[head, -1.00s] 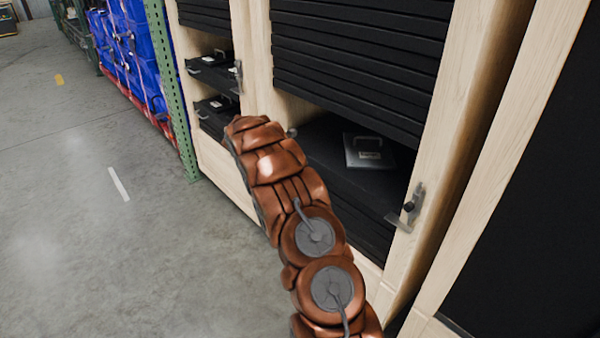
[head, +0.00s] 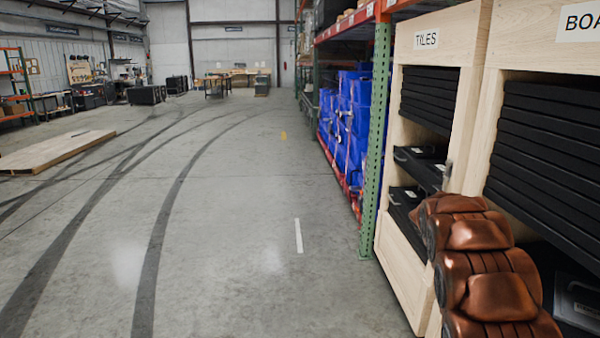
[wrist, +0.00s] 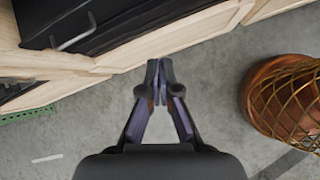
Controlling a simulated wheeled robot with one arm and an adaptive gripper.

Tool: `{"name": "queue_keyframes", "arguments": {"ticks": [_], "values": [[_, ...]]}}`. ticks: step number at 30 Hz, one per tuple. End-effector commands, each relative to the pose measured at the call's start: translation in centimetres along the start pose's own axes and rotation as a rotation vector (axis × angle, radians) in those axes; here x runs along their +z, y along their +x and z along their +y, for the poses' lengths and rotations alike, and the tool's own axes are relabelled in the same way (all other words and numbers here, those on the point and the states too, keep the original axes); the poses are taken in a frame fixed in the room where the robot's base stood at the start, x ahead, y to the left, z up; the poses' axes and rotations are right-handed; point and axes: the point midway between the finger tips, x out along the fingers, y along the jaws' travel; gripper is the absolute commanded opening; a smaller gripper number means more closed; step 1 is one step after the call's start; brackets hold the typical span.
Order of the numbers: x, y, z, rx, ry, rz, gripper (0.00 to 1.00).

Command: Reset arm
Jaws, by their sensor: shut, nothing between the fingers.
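My gripper (wrist: 159,84) shows in the wrist view, its two fingers together with nothing between them. It points over the grey floor beside the base of a pale wooden cabinet (wrist: 180,48). The gripper itself is hidden in the head view, where only my copper-coloured arm stands at the lower right, in front of the cabinets.
The wooden cabinet marked TILES (head: 400,262) holds black trays. A green rack post (head: 378,140) and blue totes (head: 352,115) stand beyond it. A wooden platform (head: 55,150) lies at the left. The concrete floor (head: 230,200) between is clear.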

Motion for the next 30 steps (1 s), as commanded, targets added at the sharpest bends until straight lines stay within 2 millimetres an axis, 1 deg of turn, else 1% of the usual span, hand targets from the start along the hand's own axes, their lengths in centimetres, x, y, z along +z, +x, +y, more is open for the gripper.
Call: {"name": "queue_keyframes", "arguments": {"ticks": [1, 3, 8, 15, 20, 21, 26, 30], "values": [[0.0, -1.3, -1.1, -0.007, 0.038, 0.012, 0.0], [0.0, -2.9, -2.5, -0.02, 0.096, 0.031, 0.0], [-0.4, -6.2, -6.2, -0.057, 0.228, 0.075, 0.0], [-1.2, -10.7, -12.3, -0.127, 0.415, 0.141, 0.0], [-2.0, -13.4, -16.6, -0.18, 0.532, 0.183, 0.0], [-2.3, -13.9, -17.8, -0.196, 0.559, 0.191, 0.0], [-3.2, -16.4, -22.3, -0.257, 0.669, 0.232, 0.0], [-4.1, -18.2, -26.4, -0.317, 0.758, 0.263, 0.0]]}}
